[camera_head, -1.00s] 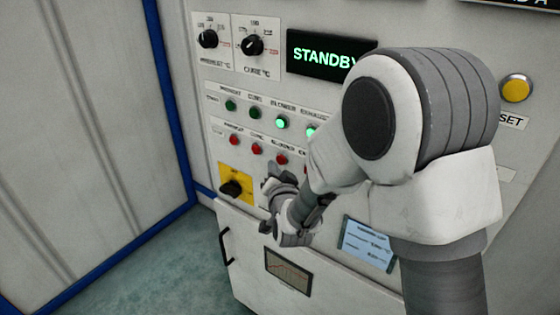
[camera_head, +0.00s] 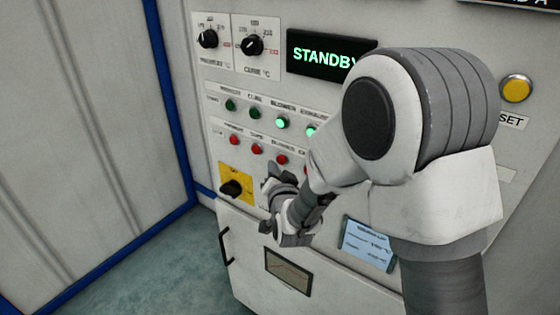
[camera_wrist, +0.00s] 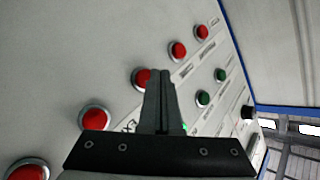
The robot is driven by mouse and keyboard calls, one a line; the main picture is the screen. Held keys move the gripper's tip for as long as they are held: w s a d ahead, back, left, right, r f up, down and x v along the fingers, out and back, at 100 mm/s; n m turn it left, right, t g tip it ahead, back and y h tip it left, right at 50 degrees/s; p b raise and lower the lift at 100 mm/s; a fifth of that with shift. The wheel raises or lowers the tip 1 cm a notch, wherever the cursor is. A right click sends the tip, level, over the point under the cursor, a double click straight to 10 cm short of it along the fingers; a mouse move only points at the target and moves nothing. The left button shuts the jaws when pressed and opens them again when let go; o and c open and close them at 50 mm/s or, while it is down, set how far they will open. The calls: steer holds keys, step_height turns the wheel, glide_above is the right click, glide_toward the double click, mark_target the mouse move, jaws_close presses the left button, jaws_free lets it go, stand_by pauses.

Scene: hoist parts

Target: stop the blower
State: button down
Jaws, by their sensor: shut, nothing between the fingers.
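The blower's red stop button (camera_head: 282,160) is third from the left in the lower row of the panel. It shows in the wrist view (camera_wrist: 141,77), its right edge partly covered by my fingers. The blower's green button (camera_head: 282,122) above it is lit. My gripper (camera_head: 272,176) is shut and empty, in front of the panel just below the red row in the head view. In the wrist view its fingertips (camera_wrist: 160,74) overlap the blower stop button's edge. I cannot tell whether they touch it.
Red stop buttons for cure (camera_head: 257,149) and exhaust (camera_wrist: 95,118) sit on either side. A black rotary switch on a yellow plate (camera_head: 236,185) is at lower left. The display (camera_head: 325,55) reads STANDBY. A yellow button (camera_head: 516,88) is at far right. My arm hides part of the panel.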

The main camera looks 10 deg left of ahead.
steer(key=shift+w, duration=0.1)
steer(key=shift+w+d+b, duration=0.15)
steer(key=shift+w+b, duration=0.15)
steer(key=shift+b, duration=0.25)
steer(key=shift+w+d+b, duration=0.2)
steer(key=shift+w+b, duration=0.2)
steer(key=shift+w, duration=0.05)
stand_by(0.6)
stand_by(0.4)
steer(key=shift+s+a+b, duration=0.3)
steer(key=shift+s+b, duration=0.15)
steer(key=shift+s, duration=0.4)
